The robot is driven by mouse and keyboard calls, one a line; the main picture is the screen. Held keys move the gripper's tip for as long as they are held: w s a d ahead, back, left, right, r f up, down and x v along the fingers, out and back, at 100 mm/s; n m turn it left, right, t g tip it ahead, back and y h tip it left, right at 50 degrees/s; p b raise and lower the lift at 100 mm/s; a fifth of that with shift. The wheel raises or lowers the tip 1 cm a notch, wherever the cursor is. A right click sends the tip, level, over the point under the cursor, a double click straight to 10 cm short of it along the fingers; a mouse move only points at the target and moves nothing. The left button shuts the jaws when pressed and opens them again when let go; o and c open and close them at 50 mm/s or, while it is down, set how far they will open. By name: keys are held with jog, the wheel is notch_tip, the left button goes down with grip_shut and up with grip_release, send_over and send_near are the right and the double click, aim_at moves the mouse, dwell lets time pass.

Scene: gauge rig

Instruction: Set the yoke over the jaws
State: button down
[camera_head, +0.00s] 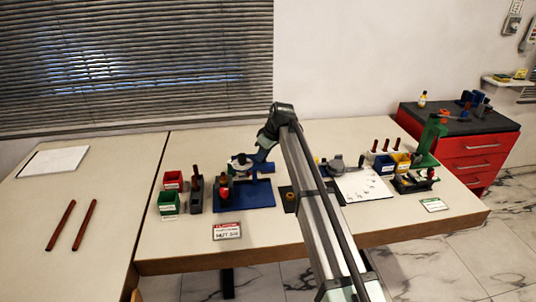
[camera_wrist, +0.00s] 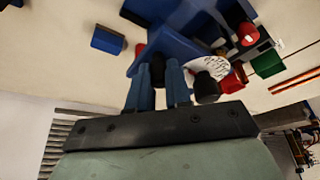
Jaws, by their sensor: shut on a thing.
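The piece's shape is partly hidden by the fingers. In the head view my gripper (camera_head: 258,157) is low over the back of the blue base plate (camera_head: 258,196). A round grey gauge with a white face (camera_head: 238,163) is beside it; the face also shows in the wrist view (camera_wrist: 212,66). I cannot make out the rig's jaws clearly, nor whether the held piece touches anything.
Red (camera_head: 173,180) and green (camera_head: 168,203) bins stand left of the plate. Right of my arm are a white board (camera_head: 362,184), more bins and a green stand (camera_head: 432,137). The left table has free room around two dark red rods (camera_head: 61,226).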

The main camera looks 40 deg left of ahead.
aim_at(241, 155)
jog(key=s+a, duration=0.5)
jog(key=shift+s+a, duration=0.35)
jog(key=shift+a, duration=0.05)
jog(key=c, duration=1.1)
grip_release()
jog(key=shift+d+r, duration=0.25)
jog(key=shift+r, duration=0.2)
jog(key=v, duration=1.2)
jog(key=shift+d+r, duration=0.15)
jog(key=shift+r, duration=0.2)
